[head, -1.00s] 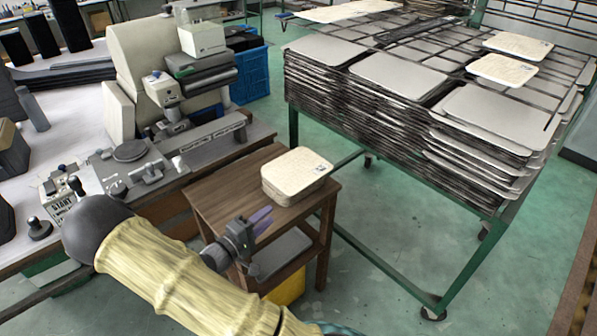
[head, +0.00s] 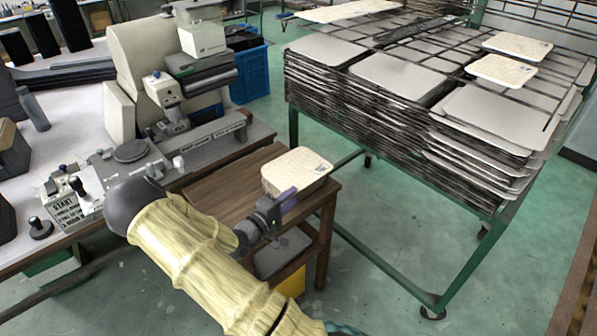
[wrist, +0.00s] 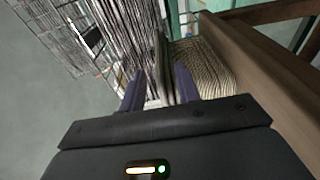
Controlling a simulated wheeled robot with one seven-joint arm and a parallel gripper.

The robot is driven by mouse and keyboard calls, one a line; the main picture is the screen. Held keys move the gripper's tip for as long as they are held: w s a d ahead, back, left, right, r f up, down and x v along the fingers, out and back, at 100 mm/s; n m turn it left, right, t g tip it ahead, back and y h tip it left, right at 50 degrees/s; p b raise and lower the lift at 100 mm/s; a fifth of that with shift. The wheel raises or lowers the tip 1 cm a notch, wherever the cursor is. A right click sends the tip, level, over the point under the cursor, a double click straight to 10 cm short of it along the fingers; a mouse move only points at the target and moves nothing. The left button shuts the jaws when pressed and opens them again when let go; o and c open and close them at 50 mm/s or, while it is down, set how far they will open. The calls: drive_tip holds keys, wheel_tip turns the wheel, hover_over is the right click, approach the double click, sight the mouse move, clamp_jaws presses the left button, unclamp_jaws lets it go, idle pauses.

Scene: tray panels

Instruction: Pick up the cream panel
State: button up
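The cream panel (head: 297,167) lies on top of a stack of like panels on the small wooden table; it has a small dark mark near its far right corner. My gripper (head: 286,195) is at the near edge of the stack, turned sideways. In the wrist view my gripper (wrist: 159,84) has its two purple fingers apart, with a thin panel edge (wrist: 161,62) between them. The layered edges of the stack (wrist: 208,68) show behind and right of the right finger. I cannot tell whether either finger touches the panel.
The wooden table (head: 225,190) has bare top to the left of the stack. A machine bench (head: 130,185) is at left.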

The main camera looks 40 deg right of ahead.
sight(302, 190)
drive_tip(key=x, duration=0.3)
drive_tip(key=shift+s+d+r, duration=0.1)
drive_tip(key=shift+s+d, duration=0.15)
drive_tip(key=shift+d, duration=0.25)
drive_tip(key=shift+w+d, duration=0.2)
drive_tip(key=shift+d, duration=0.35)
clamp_jaws()
